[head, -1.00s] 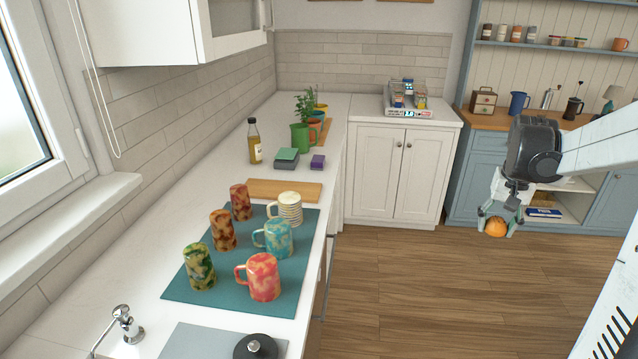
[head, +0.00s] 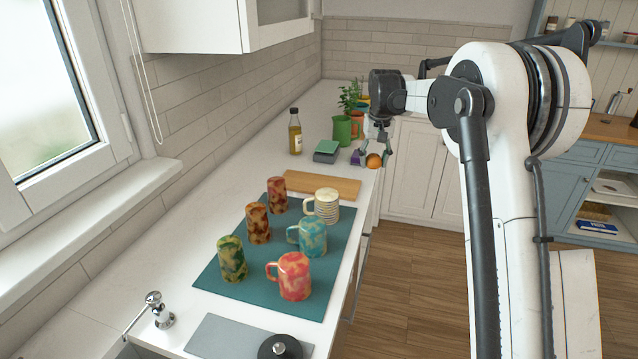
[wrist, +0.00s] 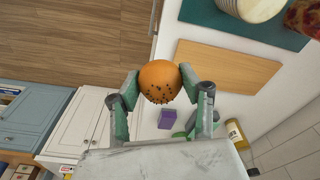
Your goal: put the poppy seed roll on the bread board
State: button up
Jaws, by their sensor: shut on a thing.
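The poppy seed roll (wrist: 160,80) is round and orange-brown with dark specks. My gripper (wrist: 160,84) is shut on it, one fingertip on each side. In the head view my gripper (head: 374,157) holds the roll (head: 374,161) in the air near the counter's right edge, beyond the bread board. The bread board (head: 322,185) is a flat light-wood rectangle lying bare on the counter behind the mugs. It also shows in the wrist view (wrist: 228,76), to the right of the roll.
Several mugs and cups stand on a teal mat (head: 228,288) in front of the board. A bottle (head: 295,132), stacked green and grey blocks (head: 326,151), a purple block (head: 356,157) and a green pot (head: 342,131) stand behind it.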

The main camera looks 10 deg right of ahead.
jog(key=w+a+f+n, duration=0.1)
jog(key=w+a, duration=0.2)
jog(key=a, duration=0.6)
jog(key=w+a+f+n, duration=0.1)
jog(key=w+a+n, duration=0.15)
jog(key=a, duration=0.75)
jog(key=p, duration=0.2)
send_over(339, 186)
jog(key=shift+m, duration=0.45)
notch_tip(339, 186, down, 7)
jog(key=shift+r, duration=0.2)
jog(key=shift+f, duration=2)
jog(key=shift+f, duration=0.2)
jog(key=o, duration=1.1)
jog(key=shift+r, duration=0.1)
